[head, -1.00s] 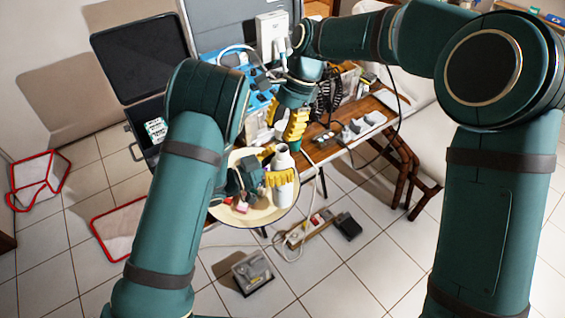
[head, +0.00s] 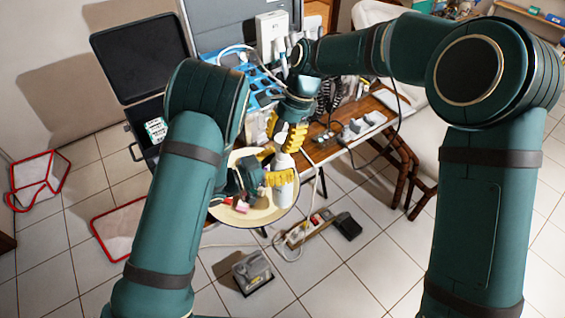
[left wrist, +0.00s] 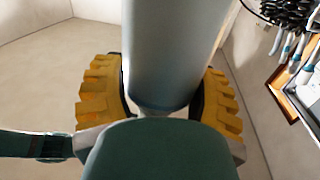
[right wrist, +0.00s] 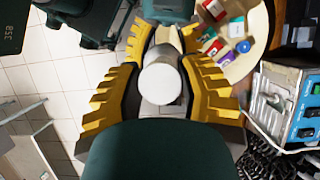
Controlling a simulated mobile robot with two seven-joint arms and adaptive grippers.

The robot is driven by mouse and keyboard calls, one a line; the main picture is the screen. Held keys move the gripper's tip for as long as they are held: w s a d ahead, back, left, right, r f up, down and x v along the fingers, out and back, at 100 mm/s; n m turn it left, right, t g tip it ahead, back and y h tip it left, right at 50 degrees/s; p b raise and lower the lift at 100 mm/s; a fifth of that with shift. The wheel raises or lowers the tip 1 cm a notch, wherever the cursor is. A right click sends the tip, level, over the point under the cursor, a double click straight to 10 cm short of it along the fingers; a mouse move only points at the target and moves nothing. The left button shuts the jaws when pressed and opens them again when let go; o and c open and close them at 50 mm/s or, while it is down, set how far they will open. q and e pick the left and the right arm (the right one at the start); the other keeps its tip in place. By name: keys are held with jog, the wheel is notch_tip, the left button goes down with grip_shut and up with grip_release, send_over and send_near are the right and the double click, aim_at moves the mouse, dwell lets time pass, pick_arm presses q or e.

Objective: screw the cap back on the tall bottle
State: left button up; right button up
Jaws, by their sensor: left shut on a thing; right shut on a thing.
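The tall white bottle (head: 283,192) stands upright over the round tray (head: 256,216). My left gripper (head: 277,179) is shut around its body; in the left wrist view the pale bottle (left wrist: 172,55) rises between the yellow fingers. My right gripper (head: 284,136) is directly above, at the bottle's top, fingers pointing down. In the right wrist view it is shut on the white round cap (right wrist: 160,83). The cap hides the bottle's neck there, and the right fingers partly cover it in the head view. I cannot tell whether cap and neck touch.
Small coloured boxes (right wrist: 235,28) lie on the tray beside the bottle. A wooden table (head: 345,130) with dental tools and a power strip (head: 363,124) is behind. An open black case (head: 145,55) stands at the left. A foot pedal (head: 347,226) lies on the floor.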

aim_at(278, 158)
dwell(0.8)
jog(key=shift+f, duration=0.95)
jog(key=shift+f, duration=0.55)
pick_arm(q)
grip_shut()
pick_arm(e)
jog(key=m+t, duration=0.1)
jog(key=m, duration=0.2)
jog(key=m+t+y, duration=0.1)
jog(key=m, duration=0.3)
jog(key=shift+s+a+t, duration=0.1)
jog(key=shift+s+t, duration=0.05)
jog(key=shift+t, duration=0.15)
jog(key=m+t, duration=0.1)
jog(key=m, duration=0.3)
jog(key=m+t+h, duration=0.1)
jog(key=m, duration=0.3)
jog(key=m+t+h, duration=0.1)
jog(key=m+t, duration=0.1)
jog(key=m, duration=0.2)
jog(key=shift+f+m, duration=0.15)
jog(key=shift+m, duration=0.25)
jog(key=m+h, duration=0.1)
jog(key=m, duration=0.1)
jog(key=shift+m, duration=0.4)
jog(key=shift+w+m+t+h, duration=0.2)
jog(key=shift+m+t+h, duration=0.15)
jog(key=shift+m, duration=0.35)
